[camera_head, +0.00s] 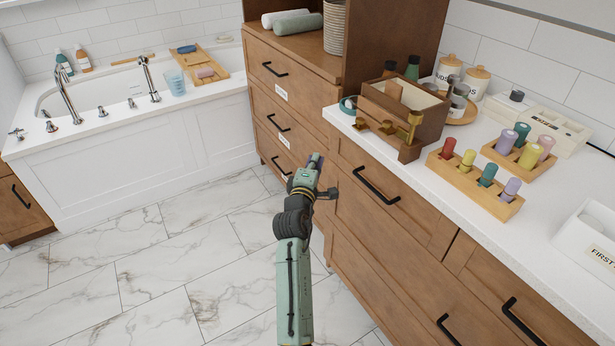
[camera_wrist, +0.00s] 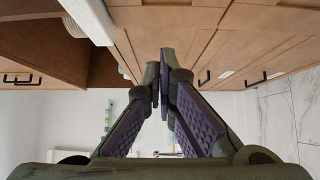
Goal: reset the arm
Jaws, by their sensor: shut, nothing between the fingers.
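My gripper (camera_head: 316,160) is in the middle of the head view, at the end of my green and black arm, which reaches up from the bottom edge. It is in front of the wooden drawer fronts, below the level of the white countertop. In the wrist view, the two purple-padded fingers of my gripper (camera_wrist: 163,82) are closed together at their tips. Nothing is held between them. Whether it touches the drawer front cannot be told.
The wooden cabinet (camera_head: 390,206) with black handles stands close right of my arm. Its countertop (camera_head: 416,184) carries wooden racks of coloured rolls (camera_head: 472,190), a wooden box (camera_head: 412,102) and jars. A bathtub (camera_head: 112,92) is at the back left. The marble floor (camera_head: 150,262) left of my arm is clear.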

